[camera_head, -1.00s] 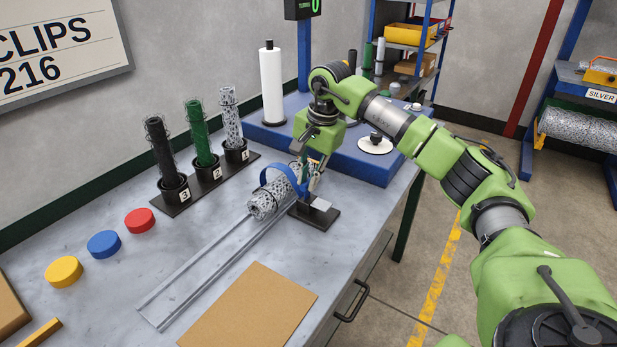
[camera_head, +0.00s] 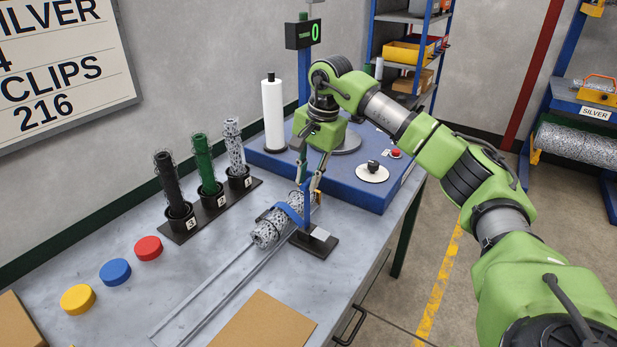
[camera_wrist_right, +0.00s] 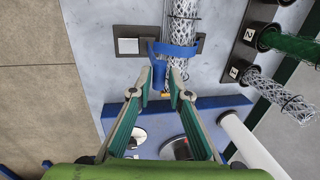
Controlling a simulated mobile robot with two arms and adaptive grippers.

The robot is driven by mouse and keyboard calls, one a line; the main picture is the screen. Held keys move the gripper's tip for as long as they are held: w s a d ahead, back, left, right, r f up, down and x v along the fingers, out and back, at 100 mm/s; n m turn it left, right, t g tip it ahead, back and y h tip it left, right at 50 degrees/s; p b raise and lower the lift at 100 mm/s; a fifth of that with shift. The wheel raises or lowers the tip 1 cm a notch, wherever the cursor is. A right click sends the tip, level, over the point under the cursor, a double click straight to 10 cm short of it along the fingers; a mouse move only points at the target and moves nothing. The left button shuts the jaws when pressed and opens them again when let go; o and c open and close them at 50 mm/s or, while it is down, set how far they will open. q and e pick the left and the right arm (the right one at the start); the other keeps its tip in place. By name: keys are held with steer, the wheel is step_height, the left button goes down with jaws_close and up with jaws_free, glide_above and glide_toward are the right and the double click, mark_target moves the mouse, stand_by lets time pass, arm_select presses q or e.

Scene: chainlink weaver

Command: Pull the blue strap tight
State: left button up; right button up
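The blue strap (camera_head: 284,207) is wrapped around a speckled mesh roll (camera_head: 266,234) at the far end of two rails. Its tail stands up from the roll to my right gripper (camera_head: 309,187). In the right wrist view the strap (camera_wrist_right: 180,51) crosses the roll (camera_wrist_right: 181,28), and its tail runs between the fingertips of my right gripper (camera_wrist_right: 162,82). The fingers stand a strap's width or so apart with the tail between them, seemingly holding it. My left gripper is not in view.
A black block with a light plate (camera_head: 315,240) stands beside the roll. A blue platform (camera_head: 384,193) with a white paper roll (camera_head: 273,115) lies behind. Mesh tubes in a numbered rack (camera_head: 213,209) stand left. Red, blue and yellow discs and a brown board (camera_head: 264,322) lie nearer.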

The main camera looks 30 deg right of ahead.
steer(key=shift+o, duration=0.6)
steer(key=shift+r, duration=0.15)
step_height(320, 180, up, 12)
steer(key=s, duration=0.2)
steer(key=shift+s+d+f, duration=0.15)
steer(key=shift+d+f, duration=0.05)
steer(key=shift+d, duration=0.25)
